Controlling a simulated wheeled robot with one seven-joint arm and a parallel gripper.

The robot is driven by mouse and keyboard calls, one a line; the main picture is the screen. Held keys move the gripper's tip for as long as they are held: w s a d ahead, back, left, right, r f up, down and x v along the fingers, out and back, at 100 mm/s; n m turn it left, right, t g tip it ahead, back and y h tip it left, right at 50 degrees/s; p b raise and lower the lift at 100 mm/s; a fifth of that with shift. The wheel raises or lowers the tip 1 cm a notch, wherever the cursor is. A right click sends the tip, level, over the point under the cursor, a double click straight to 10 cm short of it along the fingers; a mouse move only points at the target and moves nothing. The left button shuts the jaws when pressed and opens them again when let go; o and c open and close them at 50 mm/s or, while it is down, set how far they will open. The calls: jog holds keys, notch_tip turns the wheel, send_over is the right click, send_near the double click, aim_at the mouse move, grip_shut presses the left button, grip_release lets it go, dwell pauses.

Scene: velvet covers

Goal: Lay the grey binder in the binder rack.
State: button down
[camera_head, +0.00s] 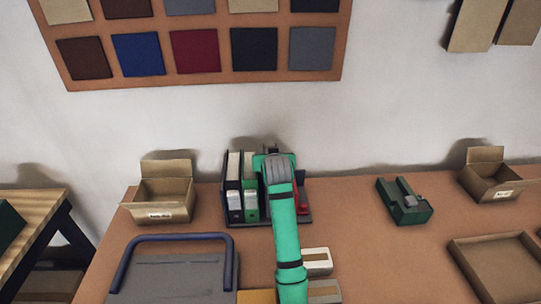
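The binder rack (297,221) stands at the back of the brown table, near the wall. A dark navy binder (234,195) and a green binder (251,202) stand upright in its left part. A red item (303,197) shows at its right side. My green arm reaches over the rack's middle and hides much of it. My gripper is hidden behind the end of my arm, so its fingers and anything in them cannot be seen. I cannot make out the grey binder for certain.
Left of the rack is an open cardboard box (163,203); in front is a grey board with a blue handle (172,274). A small pale box (317,260) lies beside my arm. Right are a green tape dispenser (404,206), another box (490,179) and a shallow tray (497,270).

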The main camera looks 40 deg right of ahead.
jog(key=c, duration=1)
grip_release()
jog(key=shift+d, duration=0.1)
jog(key=shift+f, duration=0.1)
jog(key=shift+s, duration=0.1)
